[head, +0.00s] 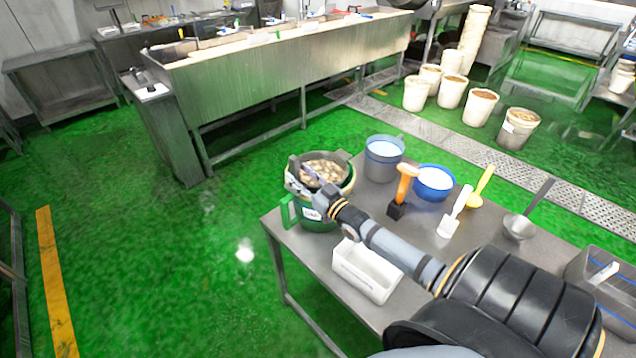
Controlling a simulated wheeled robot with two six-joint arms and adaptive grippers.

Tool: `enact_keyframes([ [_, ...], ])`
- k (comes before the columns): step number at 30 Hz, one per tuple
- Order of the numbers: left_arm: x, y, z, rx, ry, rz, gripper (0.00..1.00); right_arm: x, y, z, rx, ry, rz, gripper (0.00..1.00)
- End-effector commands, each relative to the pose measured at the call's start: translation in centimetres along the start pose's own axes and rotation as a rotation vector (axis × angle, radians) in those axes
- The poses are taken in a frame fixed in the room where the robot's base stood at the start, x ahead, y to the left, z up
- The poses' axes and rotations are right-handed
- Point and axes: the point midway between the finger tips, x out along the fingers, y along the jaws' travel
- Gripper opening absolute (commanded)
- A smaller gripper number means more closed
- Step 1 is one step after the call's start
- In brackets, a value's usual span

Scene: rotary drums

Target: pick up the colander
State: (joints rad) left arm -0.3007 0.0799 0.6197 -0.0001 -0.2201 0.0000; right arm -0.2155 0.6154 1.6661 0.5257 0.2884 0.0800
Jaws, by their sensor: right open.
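A round, dark-rimmed vessel (340,160) holding pale brown chunks sits in or on a green bucket (318,222) at the table's far left corner. It may be the colander; its holes are too small to make out and its near side is hidden by my gripper. My right gripper (306,172) is open at the near left rim of this vessel, its fingers pointing up-left in the picture. I cannot tell whether they touch the rim. My left gripper is out of view.
The steel table (412,228) also holds a grey bucket (383,160), a blue bowl (433,183), an orange-handled tool (404,185), a white scoop (453,212), a yellow utensil (481,187), a ladle (521,226) and a white bin (366,270) under my forearm. Green floor is clear to the left.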

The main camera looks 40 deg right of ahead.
Motion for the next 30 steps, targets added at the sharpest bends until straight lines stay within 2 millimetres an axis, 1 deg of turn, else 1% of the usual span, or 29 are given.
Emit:
enact_keyframes([
  [1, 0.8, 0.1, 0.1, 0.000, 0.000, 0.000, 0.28, 1.0, 0.0, 0.2, 0.001, 0.005, 0.002, 0.46],
  [3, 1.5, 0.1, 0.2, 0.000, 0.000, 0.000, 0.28, 2.1, -0.1, 0.4, -0.001, 0.004, 0.000, 0.46],
  [6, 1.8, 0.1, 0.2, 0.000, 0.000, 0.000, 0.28, 3.0, 0.0, 0.3, 0.001, 0.001, 0.000, 0.46],
  [13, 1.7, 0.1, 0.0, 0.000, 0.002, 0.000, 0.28, 3.2, -0.1, 0.1, 0.000, -0.001, 0.000, 0.46],
  [23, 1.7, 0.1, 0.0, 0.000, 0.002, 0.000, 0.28, 3.2, -0.1, 0.1, 0.000, -0.001, 0.000, 0.01],
  [24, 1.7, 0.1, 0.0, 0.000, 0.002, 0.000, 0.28, 3.2, -0.1, 0.1, 0.000, -0.001, 0.000, 0.00],
  [30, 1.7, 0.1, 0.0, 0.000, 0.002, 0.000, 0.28, 3.2, 0.0, 0.1, 0.000, -0.002, 0.000, 0.00],
])
